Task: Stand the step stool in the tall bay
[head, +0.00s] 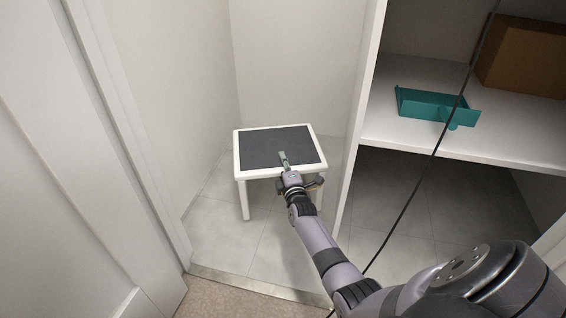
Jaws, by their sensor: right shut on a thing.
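The step stool (254,150) has a white frame and a dark grey top. It is upright inside the tall bay (290,70), over the bay's grey tiled floor; two legs show, and I cannot tell whether they touch the floor. My right gripper (284,160) reaches in from the lower right and is shut at the near edge of the stool, with a finger over the dark top. The gripper and arm hide part of the near edge and the legs behind it. My left gripper is not in view.
A white divider (358,110) stands right of the bay. Beyond it, a shelf (415,141) holds a teal dustpan (420,104) and a cardboard box (525,55). A white door (60,200) is at left. A metal threshold (255,287) crosses the front. A black cable (424,172) hangs at right.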

